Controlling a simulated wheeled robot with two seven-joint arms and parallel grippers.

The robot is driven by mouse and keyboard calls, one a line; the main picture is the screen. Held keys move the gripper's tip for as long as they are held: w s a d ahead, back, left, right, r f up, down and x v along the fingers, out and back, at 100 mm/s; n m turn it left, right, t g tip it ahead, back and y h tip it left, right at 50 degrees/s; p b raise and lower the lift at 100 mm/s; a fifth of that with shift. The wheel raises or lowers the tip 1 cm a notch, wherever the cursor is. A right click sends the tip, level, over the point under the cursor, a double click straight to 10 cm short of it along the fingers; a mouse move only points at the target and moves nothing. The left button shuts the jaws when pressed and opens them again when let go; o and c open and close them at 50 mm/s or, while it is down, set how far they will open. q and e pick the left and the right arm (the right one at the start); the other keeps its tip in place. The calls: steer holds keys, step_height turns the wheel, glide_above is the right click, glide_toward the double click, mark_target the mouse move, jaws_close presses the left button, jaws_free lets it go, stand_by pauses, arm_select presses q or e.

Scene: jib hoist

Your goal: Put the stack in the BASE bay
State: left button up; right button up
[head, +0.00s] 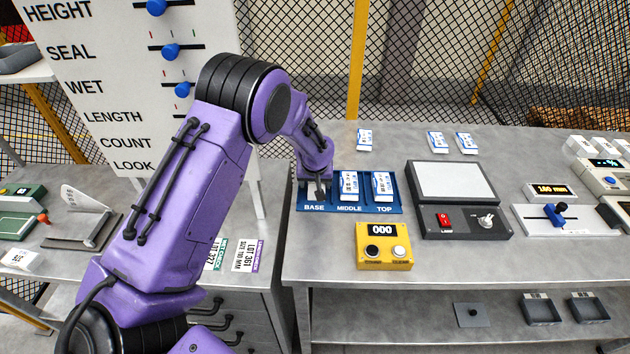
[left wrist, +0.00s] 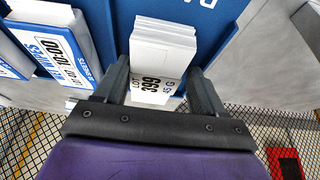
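The blue tray (head: 340,207) has bays marked BASE, MIDDLE and TOP. My left gripper (head: 318,190) points down at the BASE bay and largely hides it in the head view. In the left wrist view, a white stack (left wrist: 162,52) with a label reading 399 stands between the fingers of my left gripper (left wrist: 162,78). Both fingers lie against its sides, and it is at the BASE bay by the blue wall (left wrist: 215,30). Whether it rests on the bay floor is hidden. White-and-blue packs stand in MIDDLE (head: 348,186) and TOP (head: 382,186). My right gripper is out of view.
A yellow counter box (head: 384,246) reading 000 stands in front of the tray. A grey lamp unit (head: 455,200) is to its right. Small packs (head: 364,140) lie behind the tray. Labelled lot cards (head: 243,255) lie on the left bench. Bare bench lies right of the yellow box.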

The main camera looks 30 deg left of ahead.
arm_select(q)
steer(key=shift+s+a+r, duration=0.1)
steer(key=shift+r, duration=0.3)
steer(key=b+v, duration=0.2)
steer(key=v, duration=0.9)
steer(key=shift+r, duration=0.15)
